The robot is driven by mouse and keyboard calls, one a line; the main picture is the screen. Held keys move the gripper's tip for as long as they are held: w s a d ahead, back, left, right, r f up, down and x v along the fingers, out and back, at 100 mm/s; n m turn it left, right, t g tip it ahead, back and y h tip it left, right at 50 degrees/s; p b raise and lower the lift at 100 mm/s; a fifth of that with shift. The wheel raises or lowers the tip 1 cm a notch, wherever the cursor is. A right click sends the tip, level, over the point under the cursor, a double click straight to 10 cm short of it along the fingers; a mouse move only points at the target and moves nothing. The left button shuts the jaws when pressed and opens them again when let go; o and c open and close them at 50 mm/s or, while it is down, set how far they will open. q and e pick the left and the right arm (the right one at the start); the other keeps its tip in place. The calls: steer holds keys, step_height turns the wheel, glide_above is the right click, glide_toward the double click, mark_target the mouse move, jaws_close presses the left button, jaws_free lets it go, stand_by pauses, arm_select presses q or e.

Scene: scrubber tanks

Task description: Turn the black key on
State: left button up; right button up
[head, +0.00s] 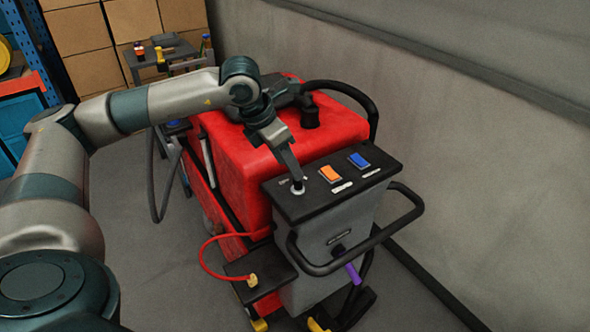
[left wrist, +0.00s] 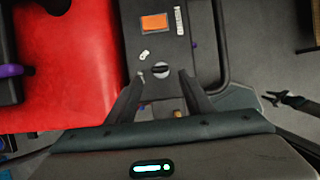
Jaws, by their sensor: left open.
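The black key (left wrist: 160,70) sits in a round silver switch on the scrubber's dark control panel (head: 320,205). In the left wrist view its grip lies crosswise, roughly left to right. My left gripper (head: 296,178) reaches down over the switch from the left. In the left wrist view its two fingers (left wrist: 161,80) are open and spread to either side of the key, with a gap on each side. I cannot tell how far the tips are above the panel. In the head view the fingers mostly hide the key.
An orange rocker switch (head: 329,174) and a blue one (head: 359,160) are on the same panel. A black handlebar (head: 408,222) curves around its front. The red tank (head: 235,165) stands behind, near a grey wall (head: 450,110). A red cable (head: 208,262) hangs at left.

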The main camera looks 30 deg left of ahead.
arm_select(q)
steer(key=p+x, duration=0.1)
steer(key=x, duration=0.3)
steer(key=shift+w+f+p, duration=0.2)
steer(key=shift+f+p, duration=0.15)
steer(key=shift+w+d+f, duration=0.1)
steer(key=shift+w+f, duration=0.05)
steer(key=shift+f, duration=0.4)
steer(key=shift+c, duration=0.6)
steer(key=c, duration=0.9)
